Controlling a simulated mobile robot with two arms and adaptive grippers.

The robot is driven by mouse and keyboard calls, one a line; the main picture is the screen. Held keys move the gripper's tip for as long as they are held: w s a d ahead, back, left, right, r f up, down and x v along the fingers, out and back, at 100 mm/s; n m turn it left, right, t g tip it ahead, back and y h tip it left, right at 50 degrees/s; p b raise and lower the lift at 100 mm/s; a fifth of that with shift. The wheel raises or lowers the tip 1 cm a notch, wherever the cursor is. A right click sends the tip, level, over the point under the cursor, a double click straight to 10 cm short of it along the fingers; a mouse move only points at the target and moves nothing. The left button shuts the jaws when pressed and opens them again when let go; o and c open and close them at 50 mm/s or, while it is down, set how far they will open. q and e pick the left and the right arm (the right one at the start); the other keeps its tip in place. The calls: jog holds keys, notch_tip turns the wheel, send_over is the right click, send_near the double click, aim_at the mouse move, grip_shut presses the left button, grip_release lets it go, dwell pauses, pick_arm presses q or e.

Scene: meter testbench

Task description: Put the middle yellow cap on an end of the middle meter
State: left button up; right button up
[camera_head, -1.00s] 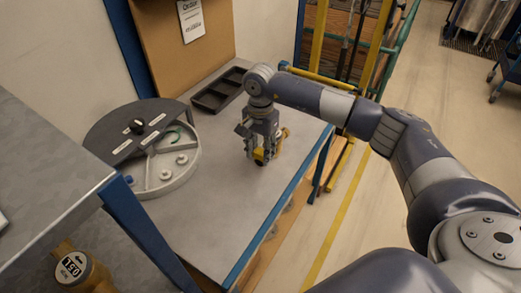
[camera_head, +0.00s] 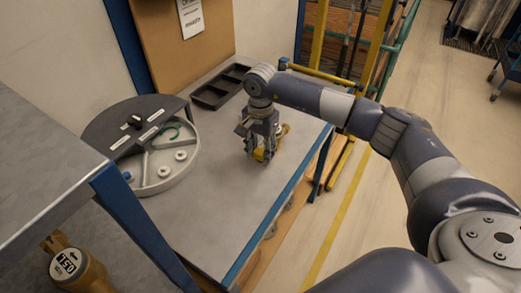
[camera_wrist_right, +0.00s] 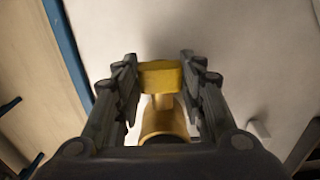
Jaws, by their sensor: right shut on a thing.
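My right gripper (camera_head: 261,152) is low over the grey table and shut on a bright yellow piece, seemingly the yellow cap (camera_wrist_right: 160,74), between its fingertips in the right wrist view. A duller yellow meter (camera_wrist_right: 164,120) is directly behind the cap, between the fingers; its body also shows right of the gripper in the head view (camera_head: 284,130). The cap lines up with the meter's neck, but I cannot tell whether it is seated on it. The fingers hide much of both. My left gripper is out of view.
A round divided tray (camera_head: 185,172) with several small white and blue caps and a green ring stands left. A black tray (camera_head: 211,98) lies at the back. Another brass meter (camera_head: 90,272) is at lower left, by a grey shelf (camera_head: 45,180). The table front is clear.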

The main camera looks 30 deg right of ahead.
jog(key=o, duration=0.9)
jog(key=o, duration=0.5)
jog(key=shift+c, duration=0.2)
jog(key=shift+r, duration=0.1)
jog(key=shift+r+p, duration=1.75)
jog(key=shift+r, duration=1.7)
jog(key=shift+f, duration=0.1)
